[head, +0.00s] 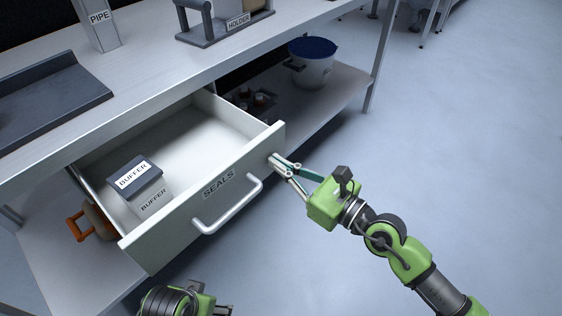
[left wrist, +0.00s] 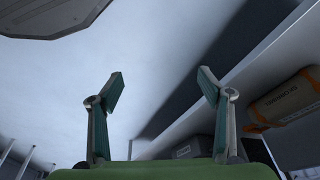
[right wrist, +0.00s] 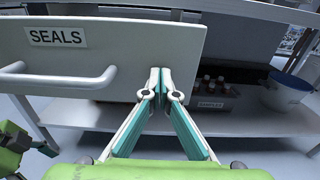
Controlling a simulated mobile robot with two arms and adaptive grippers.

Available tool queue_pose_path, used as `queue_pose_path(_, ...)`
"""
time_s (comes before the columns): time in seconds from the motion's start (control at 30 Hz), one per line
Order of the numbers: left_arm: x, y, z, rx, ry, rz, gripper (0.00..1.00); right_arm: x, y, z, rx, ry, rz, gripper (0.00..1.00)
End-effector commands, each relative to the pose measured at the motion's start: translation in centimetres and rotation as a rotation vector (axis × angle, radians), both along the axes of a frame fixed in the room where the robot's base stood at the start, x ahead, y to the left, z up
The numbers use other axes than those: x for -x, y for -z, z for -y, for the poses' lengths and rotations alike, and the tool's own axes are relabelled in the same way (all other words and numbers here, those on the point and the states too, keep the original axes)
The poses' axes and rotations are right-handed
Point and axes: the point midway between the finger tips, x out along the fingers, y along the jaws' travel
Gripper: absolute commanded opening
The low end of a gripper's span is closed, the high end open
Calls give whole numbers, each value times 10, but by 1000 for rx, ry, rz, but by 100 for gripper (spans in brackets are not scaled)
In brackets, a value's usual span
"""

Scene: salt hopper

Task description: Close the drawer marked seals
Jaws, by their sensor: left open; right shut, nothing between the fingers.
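The drawer marked SEALS (head: 240,172) is pulled far out from under the bench in the head view. A white box labelled BUFFER (head: 152,205) with a dark lid stands inside it. The drawer's bar handle (head: 228,207) is on its front; it also shows in the right wrist view (right wrist: 60,80). My right gripper (head: 274,160) is shut and empty, its fingertips at the drawer front near the right end, beside the handle; contact is hard to tell. It also shows in the right wrist view (right wrist: 159,72). My left gripper (left wrist: 160,75) is open and empty, low in front of the bench.
The bench top holds a PIPE block (head: 98,22), a HOLDER stand (head: 212,38) and a dark tray (head: 45,108). On the lower shelf are a white bucket with blue contents (head: 312,70), a SAMPLES crate (right wrist: 210,100) and an orange-handled container (head: 95,218). The floor at right is clear.

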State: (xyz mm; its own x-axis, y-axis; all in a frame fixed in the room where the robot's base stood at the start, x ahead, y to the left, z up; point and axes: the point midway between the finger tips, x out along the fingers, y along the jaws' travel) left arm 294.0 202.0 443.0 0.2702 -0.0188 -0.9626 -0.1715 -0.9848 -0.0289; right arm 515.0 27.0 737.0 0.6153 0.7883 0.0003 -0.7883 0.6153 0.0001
Motion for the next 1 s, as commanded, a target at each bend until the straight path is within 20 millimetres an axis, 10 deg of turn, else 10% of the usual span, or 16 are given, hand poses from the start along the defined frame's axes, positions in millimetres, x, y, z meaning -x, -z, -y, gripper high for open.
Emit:
queue_pose_path(0.37,0,15,0,0,1,-10,72,-12,-3,-16,-3,-1,-1,0)
queue_pose_path(0.7,3,56,1,-2,5,-29,72,-61,-3,-79,-4,-1,0,0)
queue_pose_path(1.0,1,41,1,-1,3,-17,72,-105,0,-135,-1,-2,1,0)
